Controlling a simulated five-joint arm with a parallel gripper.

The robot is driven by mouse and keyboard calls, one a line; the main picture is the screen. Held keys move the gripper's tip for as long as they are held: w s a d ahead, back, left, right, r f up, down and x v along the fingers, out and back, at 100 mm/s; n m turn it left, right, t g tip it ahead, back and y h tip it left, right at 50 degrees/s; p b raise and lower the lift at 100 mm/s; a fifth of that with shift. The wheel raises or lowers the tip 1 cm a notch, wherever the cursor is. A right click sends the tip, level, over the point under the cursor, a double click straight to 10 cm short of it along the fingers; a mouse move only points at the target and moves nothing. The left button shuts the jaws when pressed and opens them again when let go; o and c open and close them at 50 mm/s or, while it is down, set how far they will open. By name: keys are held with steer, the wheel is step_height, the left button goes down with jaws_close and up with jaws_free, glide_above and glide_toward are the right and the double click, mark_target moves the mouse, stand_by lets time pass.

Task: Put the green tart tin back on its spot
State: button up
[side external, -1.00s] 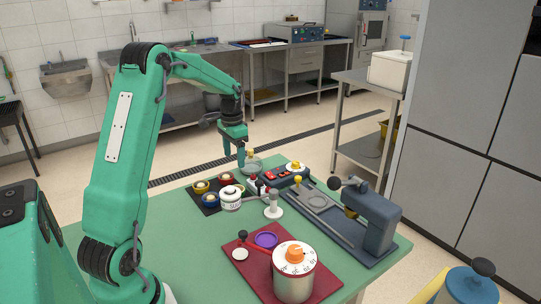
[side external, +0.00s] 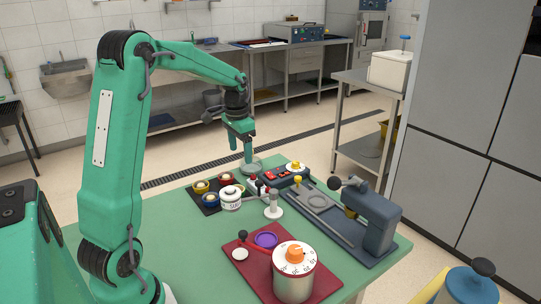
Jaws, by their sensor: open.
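A black tray (side external: 212,210) on the green table holds several small round tins. A green rim (side external: 240,186), seemingly the green tart tin, shows at the tray's right corner, mostly hidden behind a white round pot (side external: 231,200). My gripper (side external: 246,158) is open and points down over a grey round dish (side external: 252,168) at the table's far edge, behind the tray. I cannot tell whether its fingertips touch the dish.
A dark box with red switches (side external: 278,178) and a white-based post (side external: 273,207) stand right of the tray. A blue-grey press (side external: 375,222) is further right. A red board (side external: 243,262) with a timer-topped pot (side external: 293,275) lies in front. The left front table is clear.

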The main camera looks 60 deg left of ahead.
steer(key=s+d+r+t, duration=0.1)
steer(key=s+d+r, duration=0.25)
steer(key=d, duration=0.35)
steer(key=s+d+r+t, duration=0.1)
steer(key=s+d+r, duration=0.25)
steer(key=d, duration=0.35)
steer(key=s+d+t, duration=0.3)
steer(key=s+d, duration=0.6)
steer(key=s, duration=0.1)
steer(key=shift+s+d, duration=0.25)
steer(key=shift+d, duration=0.1)
